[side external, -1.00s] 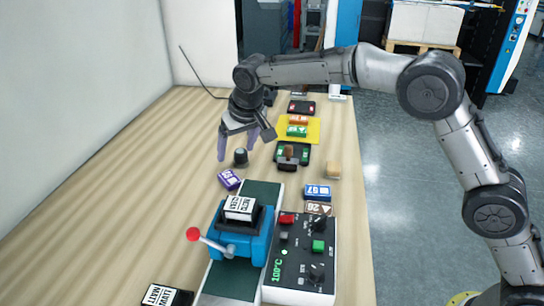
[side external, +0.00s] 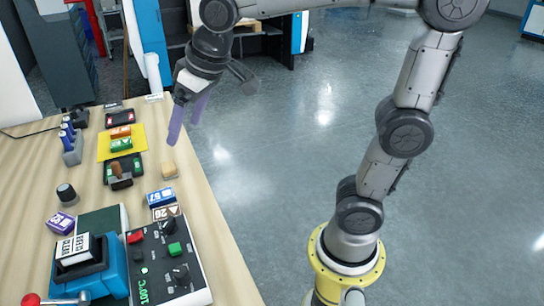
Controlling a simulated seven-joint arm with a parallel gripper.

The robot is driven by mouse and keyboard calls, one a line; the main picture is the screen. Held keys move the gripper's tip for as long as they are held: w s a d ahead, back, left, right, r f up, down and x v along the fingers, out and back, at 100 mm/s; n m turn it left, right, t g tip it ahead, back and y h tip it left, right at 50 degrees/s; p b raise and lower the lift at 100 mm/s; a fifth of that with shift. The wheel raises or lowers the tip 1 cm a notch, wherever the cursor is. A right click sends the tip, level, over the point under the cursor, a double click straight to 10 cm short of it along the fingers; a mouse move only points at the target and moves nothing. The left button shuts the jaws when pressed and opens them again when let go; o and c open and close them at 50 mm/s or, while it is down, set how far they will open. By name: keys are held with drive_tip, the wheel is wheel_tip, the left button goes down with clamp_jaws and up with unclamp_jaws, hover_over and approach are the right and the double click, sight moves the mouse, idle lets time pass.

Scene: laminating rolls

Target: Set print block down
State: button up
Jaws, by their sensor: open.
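My gripper (side external: 187,122) is open, with nothing between its two purple fingers. It hangs above the right side of the table, beside the yellow mat (side external: 104,151). An orange block (side external: 121,132) and a green block (side external: 121,145) lie on that mat. A purple block (side external: 61,223), a blue block (side external: 160,197) and a brown-and-white block (side external: 166,212) lie nearer the camera. A white-topped block (side external: 75,248) sits on the blue press (side external: 112,277). I cannot tell which of these is the print block.
A control box (side external: 196,276) with buttons stands beside the press. A wooden-handled stamp (side external: 120,171), a tan block (side external: 169,169), a dark knob-like piece (side external: 66,192) and a rack of blue tubes (side external: 72,153) stand on the table. Its right edge (side external: 222,236) drops to open floor.

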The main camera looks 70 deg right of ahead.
drive_tip(key=s+d+f, duration=0.1)
drive_tip(key=s+d, duration=0.1)
drive_tip(key=s, duration=0.6)
drive_tip(key=shift+s+d+f, duration=0.15)
drive_tip(key=shift+s+f, duration=0.05)
drive_tip(key=shift+f, duration=0.2)
drive_tip(key=shift+o, duration=0.5)
drive_tip(key=s+d+f, duration=0.1)
drive_tip(key=s+f, duration=0.3)
drive_tip(key=s, duration=0.4)
drive_tip(key=shift+s+f, duration=0.3)
drive_tip(key=shift+f, duration=0.1)
drive_tip(key=shift+d, duration=0.1)
